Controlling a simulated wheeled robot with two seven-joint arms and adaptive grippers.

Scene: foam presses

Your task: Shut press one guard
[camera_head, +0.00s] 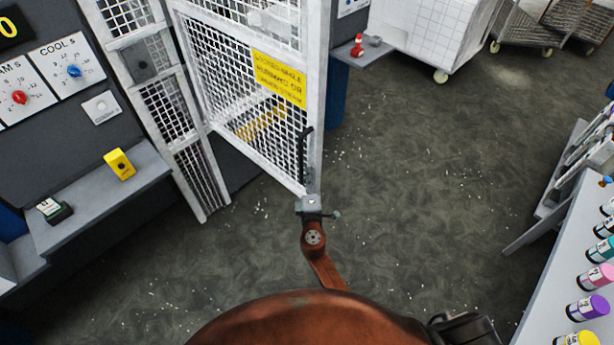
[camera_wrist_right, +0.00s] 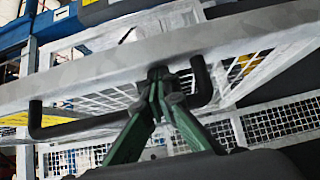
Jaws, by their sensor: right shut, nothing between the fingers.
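The press one guard (camera_head: 312,90) is a white-framed mesh door with a yellow sign (camera_head: 278,78). It stands swung open, out from the press front. Its black bar handle (camera_head: 303,160) is upright near the free edge; it also shows in the right wrist view (camera_wrist_right: 75,129). My right gripper (camera_head: 318,212) is at the lower end of the free edge, just below the handle in the head view. In the right wrist view its green fingers (camera_wrist_right: 158,84) are shut together and overlap the handle and door frame. Whether they touch is unclear. My left gripper is out of view.
A grey shelf (camera_head: 95,215) at the left holds a yellow block (camera_head: 119,164) and a small dark device (camera_head: 54,210). A blue post (camera_head: 338,95) stands behind the guard. A table (camera_head: 545,290) with several coloured jars is at the right. The floor between is clear.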

